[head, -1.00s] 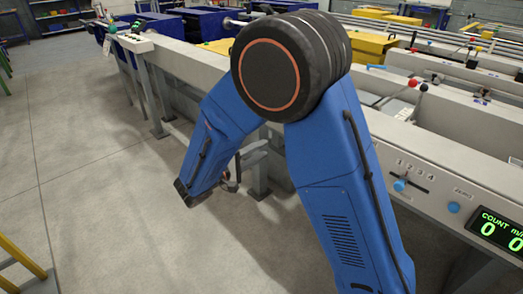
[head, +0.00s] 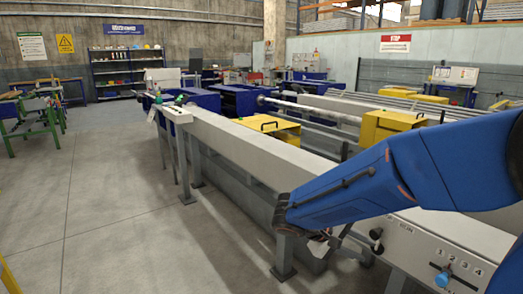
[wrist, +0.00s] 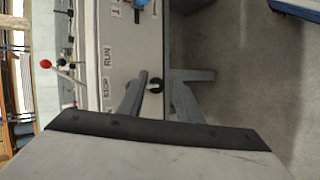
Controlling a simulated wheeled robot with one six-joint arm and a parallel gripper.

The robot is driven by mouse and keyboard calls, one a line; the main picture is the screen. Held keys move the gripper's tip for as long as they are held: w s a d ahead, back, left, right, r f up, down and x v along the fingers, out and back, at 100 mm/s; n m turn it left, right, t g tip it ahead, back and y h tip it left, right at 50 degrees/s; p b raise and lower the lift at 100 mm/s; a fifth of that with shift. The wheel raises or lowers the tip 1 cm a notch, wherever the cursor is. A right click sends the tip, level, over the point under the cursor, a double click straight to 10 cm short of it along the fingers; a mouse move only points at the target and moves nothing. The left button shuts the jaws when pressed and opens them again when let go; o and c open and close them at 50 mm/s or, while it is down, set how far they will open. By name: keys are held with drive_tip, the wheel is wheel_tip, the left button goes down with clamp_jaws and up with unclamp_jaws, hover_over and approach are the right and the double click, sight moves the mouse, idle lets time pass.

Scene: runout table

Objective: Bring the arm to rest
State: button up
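My blue arm reaches in from the right in the head view. My gripper (head: 322,246) hangs at its lower end, beside the front of the grey runout table (head: 245,143), small and partly hidden there. In the wrist view my gripper (wrist: 160,84) shows two grey fingers standing apart, with nothing held.
A blue slider knob (head: 442,278) is at the numbered scale, lower right. A red-balled lever (wrist: 46,64) shows in the wrist view. A yellow box (head: 268,130) stands behind the table's long beam. The floor (head: 100,215) to the left is clear.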

drive_tip(key=s+d+r+m+t+y, duration=0.1)
drive_tip(key=s+r+m+t+y, duration=0.1)
drive_tip(key=s+y, duration=0.9)
drive_tip(key=shift+s+d+r+m+t, duration=0.2)
drive_tip(key=shift+s+m+t, duration=0.35)
drive_tip(key=shift+s, duration=3.4)
